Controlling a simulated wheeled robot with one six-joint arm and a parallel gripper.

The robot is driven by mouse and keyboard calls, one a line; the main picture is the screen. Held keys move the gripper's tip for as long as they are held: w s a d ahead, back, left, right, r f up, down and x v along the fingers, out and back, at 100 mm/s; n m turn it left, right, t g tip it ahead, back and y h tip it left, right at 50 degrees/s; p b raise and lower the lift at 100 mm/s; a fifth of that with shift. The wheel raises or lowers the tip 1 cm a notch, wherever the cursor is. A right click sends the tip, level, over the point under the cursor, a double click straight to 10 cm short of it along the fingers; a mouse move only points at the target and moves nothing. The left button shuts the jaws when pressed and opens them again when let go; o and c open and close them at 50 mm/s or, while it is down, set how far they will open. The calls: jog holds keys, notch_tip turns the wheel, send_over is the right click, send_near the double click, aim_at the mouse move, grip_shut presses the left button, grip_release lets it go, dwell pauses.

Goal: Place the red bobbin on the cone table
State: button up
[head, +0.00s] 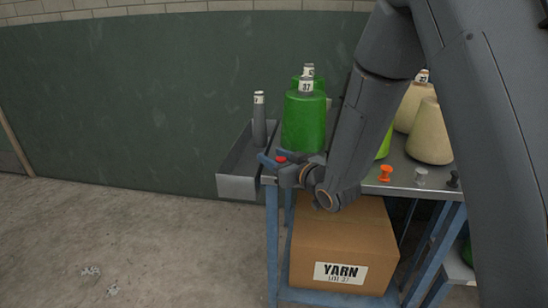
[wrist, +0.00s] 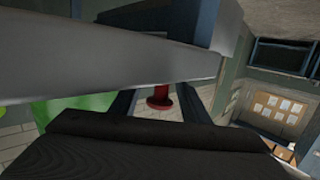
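The cone table (head: 405,178) has a grey top on a blue frame and carries green and cream yarn cones. The red bobbin (head: 281,159) is at the front left of the table, at my gripper (head: 274,158). In the wrist view, the red bobbin (wrist: 160,102) lies between the two dark fingers (wrist: 158,100) of my gripper. Small gaps show beside it, but a grey edge hides the fingertips, so I cannot tell whether they touch it. I cannot tell whether the bobbin rests on a surface.
A grey side tray (head: 237,187) holds an upright grey bottle-like piece (head: 259,120). A green cone (head: 303,122) stands close behind my gripper. Orange (head: 385,173), white (head: 420,177) and black (head: 453,180) bobbins line the front right edge. A YARN box (head: 343,245) sits below.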

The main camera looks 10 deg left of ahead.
jog(key=shift+r, duration=0.1)
jog(key=shift+s+d+r, duration=0.1)
jog(key=v, duration=1.1)
jog(key=shift+s+d, duration=0.25)
jog(key=shift+s, duration=0.05)
